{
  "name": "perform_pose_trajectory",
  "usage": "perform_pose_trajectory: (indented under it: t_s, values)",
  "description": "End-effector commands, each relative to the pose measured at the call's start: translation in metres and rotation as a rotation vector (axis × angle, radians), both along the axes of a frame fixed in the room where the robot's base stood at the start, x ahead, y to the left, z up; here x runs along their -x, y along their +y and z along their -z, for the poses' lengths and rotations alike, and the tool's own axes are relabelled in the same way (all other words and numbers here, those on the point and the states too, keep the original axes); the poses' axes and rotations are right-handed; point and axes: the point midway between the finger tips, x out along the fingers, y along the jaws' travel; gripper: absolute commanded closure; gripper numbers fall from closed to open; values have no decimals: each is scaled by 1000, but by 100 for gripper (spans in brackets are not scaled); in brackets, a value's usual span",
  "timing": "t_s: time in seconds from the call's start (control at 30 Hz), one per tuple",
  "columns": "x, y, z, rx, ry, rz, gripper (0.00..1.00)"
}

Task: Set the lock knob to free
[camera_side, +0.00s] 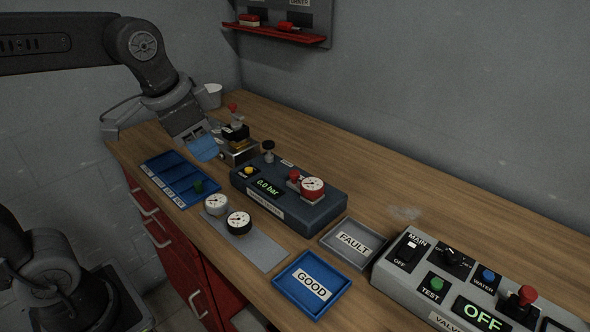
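My gripper (205,148) hangs over the back left of the bench, fingers pointing down. Its blue fingertips are small here, and I cannot tell whether they are open or shut. It is beside a metal block (238,150) with a black and brass top and a red knob. On the grey control box (400,272) at the right, a black rotary knob (450,254) sits on a dark plate between the MAIN switch and the WATER button. Its lettering is too small to read, so I cannot confirm that it is the lock knob or tell its setting. My gripper is far from it.
A dark gauge box (330,213) reading 0.0 bar stands mid-bench. Loose gauges (238,223) stand in front of it. A blue GOOD tray (285,283), a grey FAULT tray (330,246) and a blue sectioned tray (152,167) lie nearby. A red shelf (275,33) hangs behind.

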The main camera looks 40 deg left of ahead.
Motion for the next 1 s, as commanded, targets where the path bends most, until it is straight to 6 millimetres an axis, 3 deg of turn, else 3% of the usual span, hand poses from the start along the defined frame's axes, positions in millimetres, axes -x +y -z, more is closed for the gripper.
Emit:
perform_pose_trajectory:
  t_s: [0.03,0.13,0.2,0.5,0.7,0.87,1.0]
  values:
    - [-21,0,-5,-22,36,61,56]
    - [-57,0,-13,-62,97,193,48]
    - [-83,0,-15,-86,138,286,48]
    - [-181,-1,6,-142,292,664,48]
    - [-209,-2,21,-149,336,797,48]
    - [-213,-2,30,-150,345,821,48]
    - [-212,-2,49,-149,347,821,48]
